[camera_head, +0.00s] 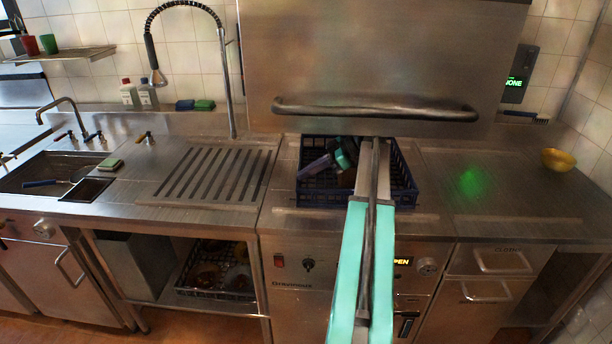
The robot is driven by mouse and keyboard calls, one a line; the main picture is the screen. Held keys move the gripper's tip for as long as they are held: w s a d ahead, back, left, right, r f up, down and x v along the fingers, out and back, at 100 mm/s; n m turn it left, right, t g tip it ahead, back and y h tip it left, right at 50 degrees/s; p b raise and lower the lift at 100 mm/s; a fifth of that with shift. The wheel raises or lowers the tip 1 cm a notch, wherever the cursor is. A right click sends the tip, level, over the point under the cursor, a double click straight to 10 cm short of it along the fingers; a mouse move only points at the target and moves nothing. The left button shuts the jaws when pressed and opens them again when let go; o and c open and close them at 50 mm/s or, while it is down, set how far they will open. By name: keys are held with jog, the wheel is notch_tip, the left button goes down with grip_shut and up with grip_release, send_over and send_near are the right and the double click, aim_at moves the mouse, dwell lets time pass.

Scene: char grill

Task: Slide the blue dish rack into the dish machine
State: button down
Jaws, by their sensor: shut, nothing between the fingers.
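A dark blue dish rack (405,189) sits on the dish machine's bed, below the raised steel hood (380,60) with its long bar handle. My teal arm reaches forward from the bottom of the picture and covers the rack's middle. My gripper (312,168) is over the left part of the rack, pointing left; it is shut and holds nothing. Whether its fingers touch the rack, I cannot tell. Another dark rack (215,285) with dishes in it stands on the shelf under the left counter.
A slotted drain board (215,175) and a sink (45,172) with taps lie to the left. A yellow bowl (558,160) stands on the mostly clear right counter. The machine's front display reads "OPEN", partly covered by my arm. A wall display (516,83) glows green.

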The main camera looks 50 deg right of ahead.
jog(key=s+d+b, duration=0.1)
jog(key=s+d, duration=0.3)
jog(key=s+d+b, duration=0.2)
jog(key=s+d, duration=0.2)
jog(key=shift+s, duration=0.35)
